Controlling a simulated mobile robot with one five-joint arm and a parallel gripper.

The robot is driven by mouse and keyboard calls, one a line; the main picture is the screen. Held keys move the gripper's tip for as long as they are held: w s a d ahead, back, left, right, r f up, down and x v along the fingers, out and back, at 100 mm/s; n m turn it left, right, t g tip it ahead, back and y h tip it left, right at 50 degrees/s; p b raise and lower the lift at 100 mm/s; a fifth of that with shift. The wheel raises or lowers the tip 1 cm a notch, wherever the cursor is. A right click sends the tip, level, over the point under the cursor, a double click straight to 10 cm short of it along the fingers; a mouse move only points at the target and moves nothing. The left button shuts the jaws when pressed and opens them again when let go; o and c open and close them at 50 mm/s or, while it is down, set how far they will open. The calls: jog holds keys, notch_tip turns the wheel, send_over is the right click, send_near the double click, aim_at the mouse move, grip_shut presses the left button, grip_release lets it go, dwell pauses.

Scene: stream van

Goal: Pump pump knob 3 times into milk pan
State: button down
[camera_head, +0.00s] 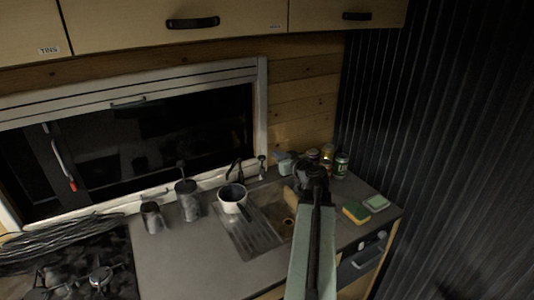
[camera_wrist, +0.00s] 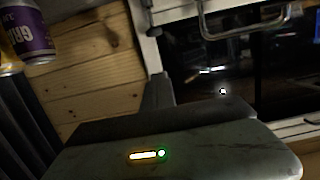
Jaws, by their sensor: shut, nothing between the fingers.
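In the head view a white milk pan (camera_head: 232,194) with a dark inside stands at the left end of the sink, its dark handle pointing toward me. A dark curved tap (camera_head: 236,168) rises behind it. A small upright fitting with a rounded top, which looks like the pump knob (camera_head: 262,160), stands to the right of the tap near the window frame. My gripper (camera_head: 315,170) is right of the knob, over the sink's right side, apart from knob and pan. It is shut and empty. In the wrist view its dark end (camera_wrist: 158,93) points at the wall; neither pan nor knob shows there.
Cans (camera_head: 341,164) stand close behind and right of my gripper; a purple can (camera_wrist: 36,38) shows in the wrist view. A yellow-green sponge (camera_head: 355,213) lies at right. The front counter (camera_head: 180,255) is clear.

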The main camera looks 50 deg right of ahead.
jog(key=b, duration=0.2)
send_over(262, 158)
jog(key=s, duration=0.2)
notch_tip(262, 158, down, 2)
notch_tip(262, 158, down, 4)
jog(key=b, duration=0.4)
jog(key=shift+a+f, duration=0.1)
notch_tip(262, 158, down, 4)
jog(key=b, duration=0.4)
jog(key=shift+s+f, duration=0.1)
jog(key=shift+r, duration=0.2)
